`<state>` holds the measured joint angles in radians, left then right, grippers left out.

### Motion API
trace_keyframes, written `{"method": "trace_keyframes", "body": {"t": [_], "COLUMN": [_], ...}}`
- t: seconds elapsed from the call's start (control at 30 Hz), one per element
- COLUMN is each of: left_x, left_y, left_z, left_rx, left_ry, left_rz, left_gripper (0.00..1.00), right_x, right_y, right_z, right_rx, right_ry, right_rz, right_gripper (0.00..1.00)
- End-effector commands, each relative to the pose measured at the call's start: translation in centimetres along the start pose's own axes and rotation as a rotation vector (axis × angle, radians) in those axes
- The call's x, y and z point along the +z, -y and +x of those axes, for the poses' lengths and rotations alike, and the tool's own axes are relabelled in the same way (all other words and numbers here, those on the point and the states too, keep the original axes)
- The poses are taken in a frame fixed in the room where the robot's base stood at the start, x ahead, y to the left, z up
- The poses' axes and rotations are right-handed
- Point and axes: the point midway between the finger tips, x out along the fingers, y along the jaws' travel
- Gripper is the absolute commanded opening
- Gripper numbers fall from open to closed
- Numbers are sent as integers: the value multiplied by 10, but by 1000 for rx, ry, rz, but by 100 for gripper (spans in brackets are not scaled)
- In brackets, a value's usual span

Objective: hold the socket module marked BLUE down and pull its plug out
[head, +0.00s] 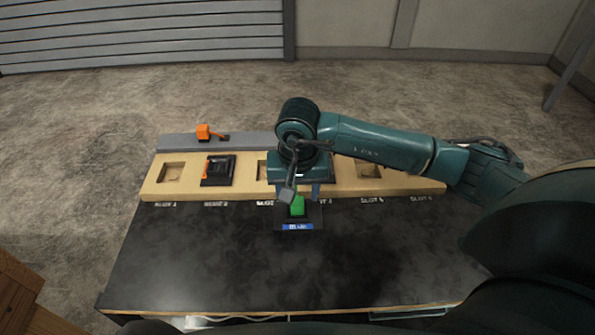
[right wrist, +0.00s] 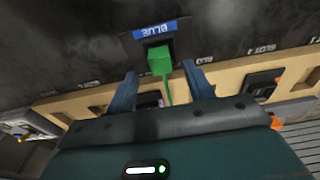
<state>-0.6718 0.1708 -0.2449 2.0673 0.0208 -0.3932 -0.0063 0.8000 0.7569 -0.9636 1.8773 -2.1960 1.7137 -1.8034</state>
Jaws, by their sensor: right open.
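The socket module marked BLUE (head: 298,227) is dark, with a blue label, and lies on the black table top in front of the slot board. A green plug (head: 297,206) sits on it. The label (right wrist: 155,30) and green plug (right wrist: 160,62) also show in the right wrist view, with a green cord running toward my gripper. My right gripper (head: 296,192) is open above the module's far side. In the right wrist view its fingers (right wrist: 159,70) stand apart on either side of the plug and cord, holding nothing. How deep the plug sits is hidden. My left gripper is out of view.
A wooden board (head: 149,186) with labelled slots runs along the table's back; my right arm hides part of it. A black module (head: 217,171) sits in slot 2. An orange plug (head: 204,132) rests on the grey rail (head: 255,143) behind. The front table top (head: 200,265) is clear.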

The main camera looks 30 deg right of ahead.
Motion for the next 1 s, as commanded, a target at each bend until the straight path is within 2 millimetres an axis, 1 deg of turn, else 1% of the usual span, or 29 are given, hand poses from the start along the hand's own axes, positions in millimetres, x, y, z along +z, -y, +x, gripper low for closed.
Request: {"method": "trace_keyframes", "body": {"t": [0.03,0.1,0.23,0.37,0.6,1.0], "left_x": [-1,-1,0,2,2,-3], "left_y": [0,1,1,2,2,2], "left_z": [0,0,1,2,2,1], "left_rx": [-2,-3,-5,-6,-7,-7], "left_ry": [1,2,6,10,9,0], "left_rz": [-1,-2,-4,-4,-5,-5], "left_gripper": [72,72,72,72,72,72], "right_x": [1,1,0,0,0,0], "right_y": [-1,0,0,0,0,0], "right_z": [8,16,27,31,31,30], "right_rx": [3,1,0,0,0,0], "right_ry": [3,3,2,0,-1,-1], "right_rz": [0,1,0,0,0,0], "right_gripper": [53,53,53,53,52,19]}}
